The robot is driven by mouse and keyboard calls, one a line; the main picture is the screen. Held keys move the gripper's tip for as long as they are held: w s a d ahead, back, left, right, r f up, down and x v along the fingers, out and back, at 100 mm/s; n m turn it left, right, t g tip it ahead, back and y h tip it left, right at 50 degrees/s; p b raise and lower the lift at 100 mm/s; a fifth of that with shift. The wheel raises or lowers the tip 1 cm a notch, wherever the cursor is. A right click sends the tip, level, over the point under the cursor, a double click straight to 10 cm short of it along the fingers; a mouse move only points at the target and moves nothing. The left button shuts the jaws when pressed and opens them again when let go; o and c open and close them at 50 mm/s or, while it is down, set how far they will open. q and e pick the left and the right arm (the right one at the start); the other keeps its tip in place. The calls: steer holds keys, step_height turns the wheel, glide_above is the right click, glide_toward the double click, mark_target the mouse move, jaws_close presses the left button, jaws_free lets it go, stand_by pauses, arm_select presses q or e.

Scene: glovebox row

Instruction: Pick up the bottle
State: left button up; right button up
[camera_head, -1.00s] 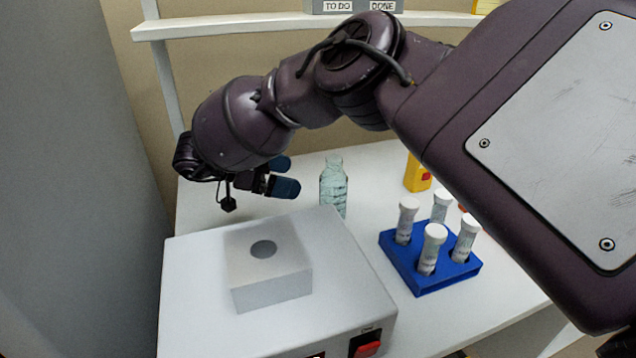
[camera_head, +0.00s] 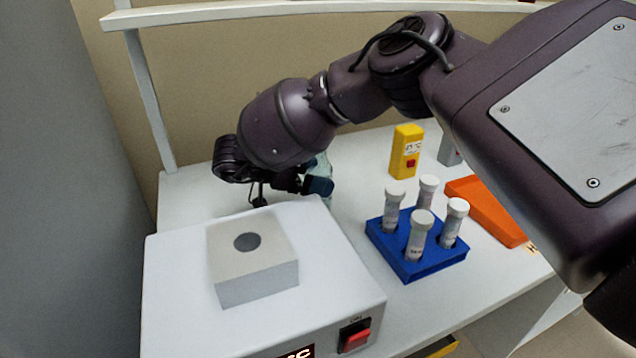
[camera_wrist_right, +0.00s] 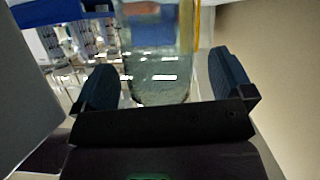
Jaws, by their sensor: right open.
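The clear, pale green glass bottle (camera_head: 322,170) stands on the white table behind the white block heater. In the head view my right gripper (camera_head: 318,187) is in front of it and hides most of it. In the right wrist view the bottle (camera_wrist_right: 158,60) stands between the two spread blue fingers of my right gripper (camera_wrist_right: 165,82). Gaps show on both sides, wider on the right. The gripper is open and holds nothing. My left gripper is not in view.
The white heater (camera_head: 180,290), with a grey block on top, stands close in front of my right gripper. A blue rack (camera_head: 415,262) of capped tubes, a yellow device (camera_head: 405,150) and an orange object (camera_head: 485,210) are to the right.

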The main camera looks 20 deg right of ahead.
steer(key=shift+d+f, duration=0.25)
steer(key=shift+d, duration=0.25)
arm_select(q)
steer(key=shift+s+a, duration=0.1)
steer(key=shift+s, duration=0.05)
arm_select(e)
steer(key=shift+s, duration=0.1)
steer(key=shift+c, duration=0.5)
steer(key=c, duration=1.2)
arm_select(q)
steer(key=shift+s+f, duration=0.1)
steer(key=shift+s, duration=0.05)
arm_select(e)
steer(key=shift+r, duration=0.25)
